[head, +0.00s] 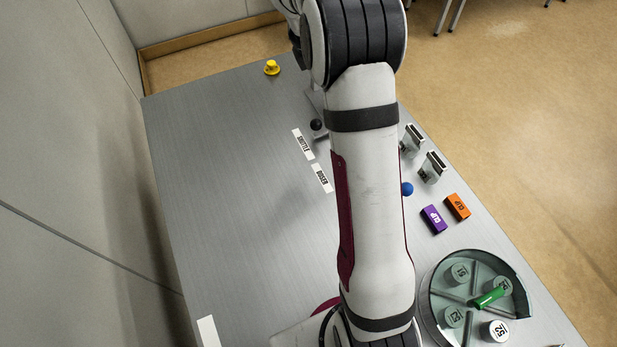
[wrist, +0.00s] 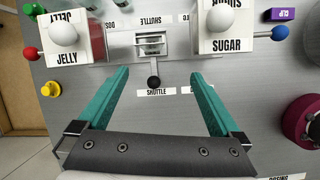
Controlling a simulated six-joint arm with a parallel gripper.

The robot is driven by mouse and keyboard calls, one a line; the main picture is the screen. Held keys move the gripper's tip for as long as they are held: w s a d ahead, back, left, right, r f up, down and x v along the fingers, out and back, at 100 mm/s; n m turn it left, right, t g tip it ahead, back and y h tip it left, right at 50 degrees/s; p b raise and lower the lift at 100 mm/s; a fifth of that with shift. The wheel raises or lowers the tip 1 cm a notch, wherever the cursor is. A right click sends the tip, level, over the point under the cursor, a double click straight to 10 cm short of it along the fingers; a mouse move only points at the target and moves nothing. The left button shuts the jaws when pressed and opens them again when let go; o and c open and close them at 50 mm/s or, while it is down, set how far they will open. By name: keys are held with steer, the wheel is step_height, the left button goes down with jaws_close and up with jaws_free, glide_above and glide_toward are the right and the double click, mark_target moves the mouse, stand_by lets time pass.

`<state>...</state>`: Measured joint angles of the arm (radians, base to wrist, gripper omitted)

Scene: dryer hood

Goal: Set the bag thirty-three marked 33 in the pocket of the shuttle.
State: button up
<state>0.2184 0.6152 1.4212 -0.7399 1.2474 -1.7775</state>
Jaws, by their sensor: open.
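My gripper (wrist: 157,74) is open, with two teal fingers and nothing between them, in the wrist view. Its tips point toward the shuttle (wrist: 153,43), a light metal piece with a recess and a black ball knob (wrist: 153,82) in front. The knob lies between the fingertips in the picture, and I cannot tell the height gap. In the head view the black knob (head: 316,125) shows beside the SHUTTLE label, and my arm hides the gripper and most of the shuttle. I see no bag marked 33 in either view.
White boxes marked JELLY (wrist: 68,42) and SUGAR (wrist: 225,35) flank the shuttle. A round covered tray (head: 432,318) with numbered white pieces is at lower right. Purple (head: 433,219) and orange (head: 457,207) clips lie beyond my arm.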

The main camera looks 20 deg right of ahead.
steer(key=s+a+r+m+y, duration=0.2)
steer(key=s+a+r+m, duration=0.5)
steer(key=s+a, duration=0.4)
steer(key=s+a+f+m+y, duration=0.1)
steer(key=s+a+m, duration=0.4)
steer(key=s, duration=0.5)
steer(key=s+a+f+m+y, duration=0.2)
steer(key=s+a+m, duration=0.3)
steer(key=s+m, duration=0.4)
steer(key=shift+s+m+y, duration=0.3)
steer(key=shift+s+y, duration=0.1)
steer(key=shift+s, duration=0.7)
